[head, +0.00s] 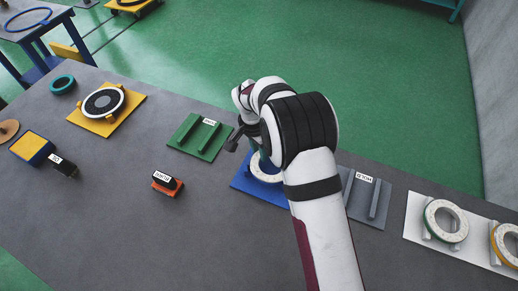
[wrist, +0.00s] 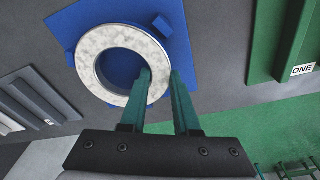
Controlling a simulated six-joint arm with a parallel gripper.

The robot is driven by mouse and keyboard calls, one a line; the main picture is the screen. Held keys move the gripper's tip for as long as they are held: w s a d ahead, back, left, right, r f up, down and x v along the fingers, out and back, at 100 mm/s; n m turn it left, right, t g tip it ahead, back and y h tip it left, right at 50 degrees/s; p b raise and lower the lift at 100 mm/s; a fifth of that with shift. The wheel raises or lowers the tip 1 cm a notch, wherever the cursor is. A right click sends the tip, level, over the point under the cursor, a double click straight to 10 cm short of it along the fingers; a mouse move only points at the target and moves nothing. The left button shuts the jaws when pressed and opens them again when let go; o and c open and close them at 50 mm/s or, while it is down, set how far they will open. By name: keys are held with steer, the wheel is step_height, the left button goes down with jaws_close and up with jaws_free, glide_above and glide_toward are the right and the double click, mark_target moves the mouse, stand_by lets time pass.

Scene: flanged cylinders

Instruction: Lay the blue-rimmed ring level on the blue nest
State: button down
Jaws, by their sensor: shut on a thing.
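A white speckled ring (wrist: 122,64) is over the blue nest (wrist: 176,45), seen from above in the wrist view. My gripper (wrist: 160,80) is shut on the ring's near right wall, with one green finger in the hole and the other outside. Blue blocks of the nest show beside the ring. The ring looks about flat to the nest, but I cannot tell whether it touches or hangs just above. A blue rim on it is not clear. In the head view, my arm hides part of the ring (head: 263,176) and of the blue nest (head: 243,182).
A green nest (head: 199,137) stands left of the blue one and a grey nest (head: 362,197) right of it. Two more rings, one green-rimmed (head: 445,207), are on a white board at right. Black-and-orange block (head: 166,185) lies in front. Bare table lies nearer me.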

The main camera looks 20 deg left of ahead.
steer(key=c, duration=0.6)
jaws_free()
steer(key=shift+o, duration=0.2)
steer(key=shift+s+a+r, duration=0.1)
steer(key=shift+s+r, duration=0.1)
steer(key=shift+r, duration=1.55)
steer(key=shift+s+a+r, duration=0.1)
steer(key=shift+s+r, duration=0.1)
steer(key=shift+r, duration=1.5)
steer(key=s+d+r+m+g, duration=0.1)
steer(key=s+d+r, duration=0.4)
steer(key=d, duration=0.4)
steer(key=s+d+r, duration=0.4)
steer(key=d+r, duration=0.3)
steer(key=d, duration=0.3)
steer(key=s+d+y, duration=0.1)
steer(key=s+d, duration=0.2)
steer(key=s, duration=0.5)
steer(key=s+d+y, duration=0.1)
steer(key=s+d, duration=0.3)
steer(key=s, duration=0.4)
steer(key=shift+s+d+f, duration=0.2)
steer(key=shift+s+f, duration=0.2)
